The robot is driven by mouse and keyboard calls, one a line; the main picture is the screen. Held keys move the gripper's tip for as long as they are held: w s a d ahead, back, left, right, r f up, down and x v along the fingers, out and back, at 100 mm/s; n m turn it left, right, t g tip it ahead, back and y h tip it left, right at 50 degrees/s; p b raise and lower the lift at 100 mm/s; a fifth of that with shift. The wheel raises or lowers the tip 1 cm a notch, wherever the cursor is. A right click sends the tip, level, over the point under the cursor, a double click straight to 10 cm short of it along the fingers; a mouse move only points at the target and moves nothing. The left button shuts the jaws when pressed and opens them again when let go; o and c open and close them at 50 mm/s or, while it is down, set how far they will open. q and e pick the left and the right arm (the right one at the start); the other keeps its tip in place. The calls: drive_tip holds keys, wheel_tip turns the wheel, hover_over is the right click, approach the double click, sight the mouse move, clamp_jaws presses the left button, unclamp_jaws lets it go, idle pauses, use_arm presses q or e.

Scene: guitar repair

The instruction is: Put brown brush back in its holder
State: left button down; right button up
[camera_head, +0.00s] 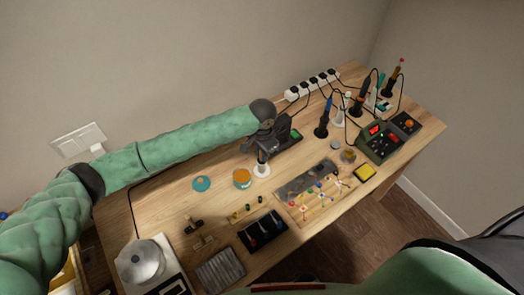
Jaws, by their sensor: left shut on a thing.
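My left gripper (267,143) is over the back middle of the workbench, shut on a slim upright thing that I take to be the brown brush. The gripper hides most of it, and its colour is hard to make out. A small white round holder (262,171) stands on the bench directly below the gripper. The lower end of the held thing is at or just above this holder; I cannot tell whether it is inside. My right gripper is not in view; only part of my right arm shows at the bottom right.
An orange-topped jar (242,178) stands close left of the white holder, with a teal disc (202,184) beyond. A parts mat (310,182) lies to the right. Upright tools in holders, such as a blue one (323,125), and a soldering station (379,143) fill the right end.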

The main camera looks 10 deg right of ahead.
use_arm(q)
drive_tip(key=c, duration=1.3)
unclamp_jaws()
drive_tip(key=shift+o, duration=0.6)
drive_tip(key=o, duration=0.5)
drive_tip(key=shift+o, duration=0.2)
